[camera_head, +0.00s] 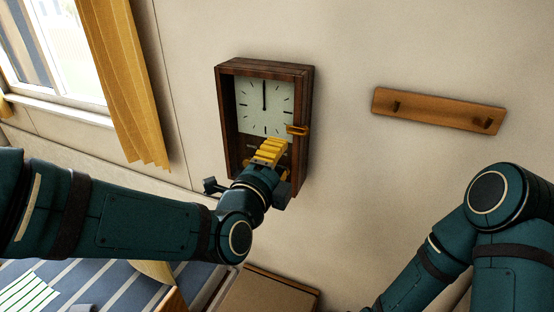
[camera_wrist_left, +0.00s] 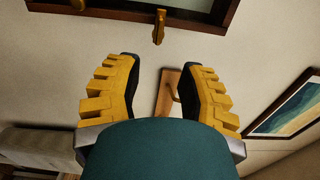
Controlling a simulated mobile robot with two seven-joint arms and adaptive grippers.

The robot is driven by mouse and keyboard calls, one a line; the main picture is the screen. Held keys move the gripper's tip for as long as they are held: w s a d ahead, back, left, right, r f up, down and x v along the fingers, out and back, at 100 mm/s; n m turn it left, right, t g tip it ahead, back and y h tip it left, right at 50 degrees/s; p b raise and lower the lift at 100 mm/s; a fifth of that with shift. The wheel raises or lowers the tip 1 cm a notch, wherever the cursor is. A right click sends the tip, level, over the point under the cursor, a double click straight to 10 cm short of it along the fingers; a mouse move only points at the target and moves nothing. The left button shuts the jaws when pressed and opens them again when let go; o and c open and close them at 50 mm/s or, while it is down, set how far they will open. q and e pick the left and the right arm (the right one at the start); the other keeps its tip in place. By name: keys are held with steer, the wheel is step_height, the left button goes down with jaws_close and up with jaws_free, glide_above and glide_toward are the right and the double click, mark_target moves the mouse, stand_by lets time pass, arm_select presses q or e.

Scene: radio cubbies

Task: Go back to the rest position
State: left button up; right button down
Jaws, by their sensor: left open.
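My left gripper (camera_head: 270,150) is in front of the lower part of a dark wooden clock case on the wall. In the left wrist view its yellow ridged fingers (camera_wrist_left: 160,65) are spread apart with nothing held between them. The clock case (camera_head: 223,120) has a white dial (camera_head: 265,98) with both hands near the top mark. A brass catch (camera_head: 297,130) sits at its right side, and in the wrist view it (camera_wrist_left: 158,27) shows beyond the fingertips, apart from them. My right arm comes in from the right; its gripper is out of view.
A wooden peg rail (camera_head: 440,110) is on the wall to the right. A yellow curtain (camera_head: 125,80) and window are at the left. A striped bed cover (camera_head: 85,285) and a wooden box-like piece (camera_head: 265,292) are below. A framed picture (camera_wrist_left: 288,105) hangs in the wrist view.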

arm_select(q)
steer(key=a+f+n+g+y, duration=0.25)
steer(key=f+n+g, duration=0.6)
steer(key=f, duration=1.65)
steer(key=s+a+f+n+g, duration=0.1)
steer(key=s+f+n+g, duration=0.2)
steer(key=s+f+n, duration=0.4)
steer(key=s+a+f+n+g, duration=0.2)
steer(key=s+f+n+g, duration=0.2)
steer(key=s+f+n, duration=0.3)
step_height(320, 180, down, 6)
steer(key=shift+s+r+n+h, duration=0.25)
steer(key=shift+s+n+h, duration=0.1)
steer(key=shift+n, duration=0.2)
